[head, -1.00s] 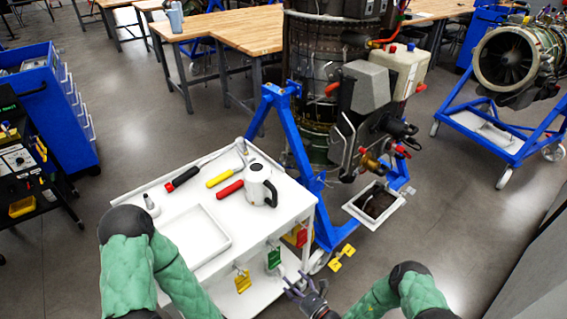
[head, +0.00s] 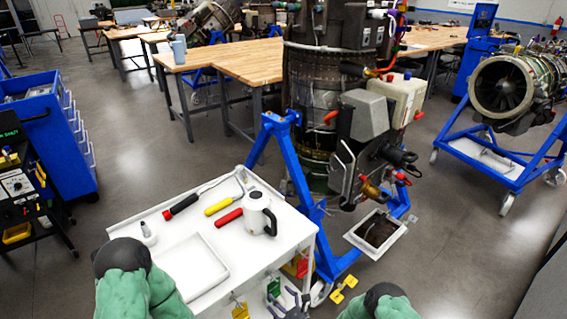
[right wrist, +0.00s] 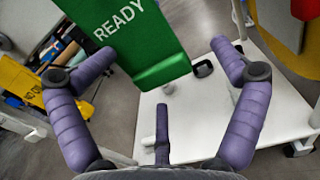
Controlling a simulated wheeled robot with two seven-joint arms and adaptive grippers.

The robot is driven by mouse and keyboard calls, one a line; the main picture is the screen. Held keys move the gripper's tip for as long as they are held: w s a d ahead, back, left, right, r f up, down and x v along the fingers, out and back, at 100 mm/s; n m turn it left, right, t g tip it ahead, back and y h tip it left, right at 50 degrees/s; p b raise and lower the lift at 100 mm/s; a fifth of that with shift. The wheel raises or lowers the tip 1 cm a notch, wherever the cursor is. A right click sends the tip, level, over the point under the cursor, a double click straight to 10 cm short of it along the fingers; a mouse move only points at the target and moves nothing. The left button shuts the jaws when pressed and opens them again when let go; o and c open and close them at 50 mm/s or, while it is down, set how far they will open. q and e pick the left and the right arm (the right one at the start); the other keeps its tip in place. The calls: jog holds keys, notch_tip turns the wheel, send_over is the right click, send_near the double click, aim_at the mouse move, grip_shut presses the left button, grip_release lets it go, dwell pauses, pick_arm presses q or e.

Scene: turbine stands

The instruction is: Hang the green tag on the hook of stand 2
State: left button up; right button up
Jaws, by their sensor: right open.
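The green tag (head: 273,288) hangs at the front side of the white cart. In the right wrist view it is a green plate reading "READY" (right wrist: 140,45), between and beyond my spread fingers. I cannot tell whether a finger touches the tag. A blue stand (head: 310,200) carries the large upright engine beside the cart; another blue stand (head: 500,165) holds a turbine at the right. I cannot read stand numbers or make out a hook. My left gripper is out of view.
The white cart (head: 290,245) carries a kettle (head: 258,213), tools and a tray (head: 188,268). A yellow tag (head: 240,311) and a red-and-yellow tag (head: 301,266) flank the green one. A yellow piece (head: 343,290) sits low near the stand.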

jog(key=shift+o, duration=0.3)
jog(key=shift+w, duration=0.25)
jog(key=shift+d, duration=0.15)
jog(key=c, duration=0.9)
jog(key=shift+s+d+r, duration=0.15)
jog(key=shift+r, duration=0.05)
jog(key=c, duration=0.7)
jog(key=shift+c, duration=0.3)
grip_shut()
